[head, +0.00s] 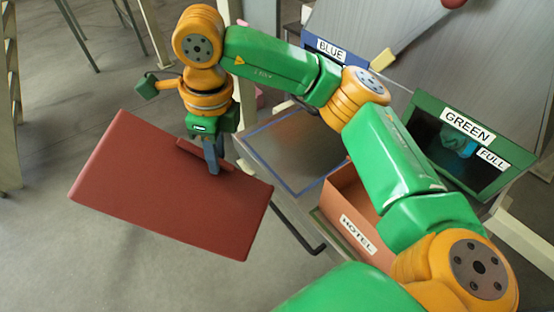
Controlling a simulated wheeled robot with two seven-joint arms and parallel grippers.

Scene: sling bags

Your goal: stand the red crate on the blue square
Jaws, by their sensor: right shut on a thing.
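The red crate (150,185) hangs tilted in the left half of the head view, a plain dark red side facing me. My right gripper (213,160) is shut on it at a raised red strip near its upper edge. The crate is over the floor in the picture, left of the table and clear of it. The blue square (300,140), a blue outline with a grey middle, lies on the table right of the gripper. My right arm passes above it and hides part of its far side. My left gripper is out of view.
A blue crate labelled BLUE (331,50) stands behind the square. An orange-brown crate labelled HOTEL (357,232) stands in front right of it. A green crate labelled GREEN and FULL (467,124) is at the right, with something teal inside. A dark bar (296,230) runs along the table's near side.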

